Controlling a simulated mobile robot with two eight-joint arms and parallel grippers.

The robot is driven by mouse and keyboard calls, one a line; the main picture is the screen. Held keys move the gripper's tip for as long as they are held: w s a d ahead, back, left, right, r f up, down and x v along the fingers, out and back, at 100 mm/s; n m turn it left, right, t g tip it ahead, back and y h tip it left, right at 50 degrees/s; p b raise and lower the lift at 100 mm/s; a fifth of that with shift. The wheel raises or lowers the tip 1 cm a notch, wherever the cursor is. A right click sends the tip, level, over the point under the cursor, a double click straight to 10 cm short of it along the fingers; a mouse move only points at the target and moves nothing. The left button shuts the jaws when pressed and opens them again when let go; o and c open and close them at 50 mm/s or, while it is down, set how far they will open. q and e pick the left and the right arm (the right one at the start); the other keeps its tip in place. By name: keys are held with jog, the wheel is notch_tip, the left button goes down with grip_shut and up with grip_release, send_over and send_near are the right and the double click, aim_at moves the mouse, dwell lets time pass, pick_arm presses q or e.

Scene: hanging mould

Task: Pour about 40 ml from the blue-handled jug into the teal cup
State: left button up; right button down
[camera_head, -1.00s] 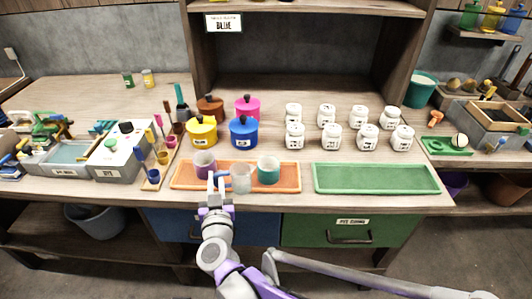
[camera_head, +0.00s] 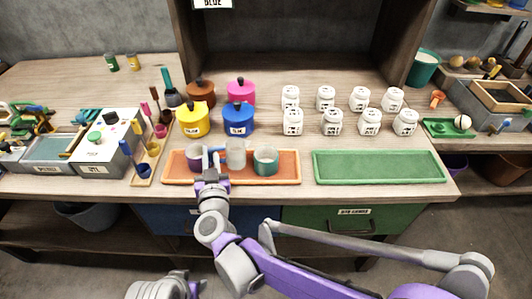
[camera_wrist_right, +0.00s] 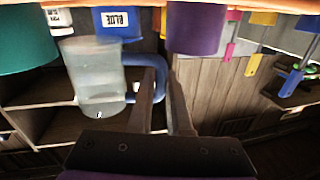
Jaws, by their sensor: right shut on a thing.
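My right gripper (camera_head: 211,176) is shut on the blue handle of the clear jug (camera_head: 236,150). In the head view the jug looks roughly upright, between the purple cup (camera_head: 195,158) and the teal cup (camera_head: 265,159), close beside the teal cup. The wrist view looks upside down: there the jug (camera_wrist_right: 98,78) is a little tilted, its blue handle (camera_wrist_right: 158,68) at the fingers (camera_wrist_right: 162,85), with the teal cup (camera_wrist_right: 25,40) to its left. I cannot make out the liquid level. My left gripper is not in view.
The cups are at the orange tray (camera_head: 288,179); an empty green tray (camera_head: 380,168) lies to the right. Yellow (camera_head: 194,121) and blue (camera_head: 238,121) lidded pots stand behind. Several white jars (camera_head: 332,123) stand at back right. The purple cup is close beside my gripper.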

aim_at(227, 147)
jog(key=shift+w+d+r+m, duration=0.1)
jog(key=shift+d+m, duration=0.45)
jog(key=shift+m, duration=0.15)
jog(key=d+r+m+p, duration=0.1)
jog(key=r+p, duration=0.1)
jog(key=d+r+m+p, duration=0.1)
jog(key=r, duration=0.2)
jog(key=d+r+m+p, duration=0.1)
jog(key=r+p, duration=0.1)
jog(key=shift+w+d+r+m+p, duration=0.2)
jog(key=shift+w+m+p, duration=0.1)
jog(key=shift+w+m, duration=0.1)
jog(key=d+m, duration=0.1)
jog(key=d+r+m+p, duration=0.1)
jog(key=m, duration=0.1)
jog(key=d+m+p, duration=0.1)
jog(key=shift+w+d+r+m, duration=0.15)
jog(key=shift+w+m, duration=0.1)
jog(key=shift+m, duration=0.15)
jog(key=shift+w+d+f+m+p, duration=0.2)
jog(key=shift+d+m+p, duration=0.25)
jog(key=shift+m, duration=0.55)
jog(key=shift+d+r, duration=0.1)
jog(key=shift+d, duration=0.1)
jog(key=shift+s+a+r+m+p, duration=0.25)
jog(key=shift+a+m+p, duration=0.25)
jog(key=shift+m, duration=0.2)
